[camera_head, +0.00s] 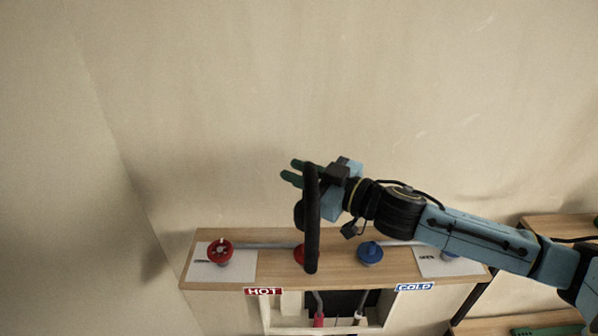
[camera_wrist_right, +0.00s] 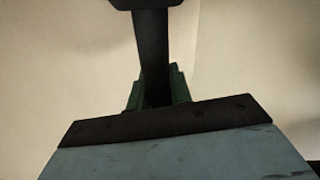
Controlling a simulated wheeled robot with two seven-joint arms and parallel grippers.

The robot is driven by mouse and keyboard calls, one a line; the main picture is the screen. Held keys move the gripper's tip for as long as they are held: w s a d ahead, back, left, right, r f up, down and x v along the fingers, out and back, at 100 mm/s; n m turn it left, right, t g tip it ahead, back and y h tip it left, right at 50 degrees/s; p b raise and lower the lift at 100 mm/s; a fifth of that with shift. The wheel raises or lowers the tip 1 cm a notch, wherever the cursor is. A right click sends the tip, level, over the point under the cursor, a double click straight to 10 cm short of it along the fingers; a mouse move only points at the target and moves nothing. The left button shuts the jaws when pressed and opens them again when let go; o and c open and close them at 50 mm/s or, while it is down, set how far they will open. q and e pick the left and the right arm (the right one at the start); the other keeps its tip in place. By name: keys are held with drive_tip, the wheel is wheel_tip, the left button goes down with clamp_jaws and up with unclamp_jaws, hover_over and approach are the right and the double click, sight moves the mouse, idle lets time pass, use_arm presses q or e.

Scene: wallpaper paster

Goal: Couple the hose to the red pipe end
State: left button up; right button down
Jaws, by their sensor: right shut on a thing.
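My right gripper (camera_head: 292,172) is shut on the black hose (camera_head: 312,225), above the wooden cabinet. The hose hangs down from the green fingertips, and its lower end is in front of the cabinet top in the picture. In the right wrist view the hose (camera_wrist_right: 153,55) runs up between the green fingers (camera_wrist_right: 155,92). The red pipe end (camera_head: 299,254) is partly hidden behind the hose; whether they touch cannot be told. A blue pipe end (camera_head: 370,252) stands just right of it. My left gripper is not in view.
The wooden cabinet (camera_head: 275,282) carries a red valve wheel (camera_head: 219,251) at left and a blue one (camera_head: 449,255) at right, partly hidden by my arm. HOT (camera_head: 263,291) and COLD (camera_head: 414,287) labels are on its front. A wooden shelf (camera_head: 560,228) stands at right.

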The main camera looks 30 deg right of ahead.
sight(300, 204)
drive_tip(key=shift+s+f+b, duration=0.25)
drive_tip(key=shift+f+b, duration=0.2)
drive_tip(key=shift+f, duration=0.1)
drive_tip(key=f+b, duration=0.1)
drive_tip(key=f, duration=0.1)
drive_tip(key=shift+w+f+b, duration=0.2)
drive_tip(key=shift+f+b, duration=0.1)
drive_tip(key=shift+b, duration=0.05)
drive_tip(key=shift+f+b, duration=0.65)
drive_tip(key=shift+f, duration=0.3)
drive_tip(key=shift+p, duration=0.85)
drive_tip(key=shift+s+f+b, duration=0.1)
drive_tip(key=shift+f+b, duration=1.2)
drive_tip(key=shift+f, duration=0.9)
idle(0.3)
drive_tip(key=c, duration=1.2)
unclamp_jaws()
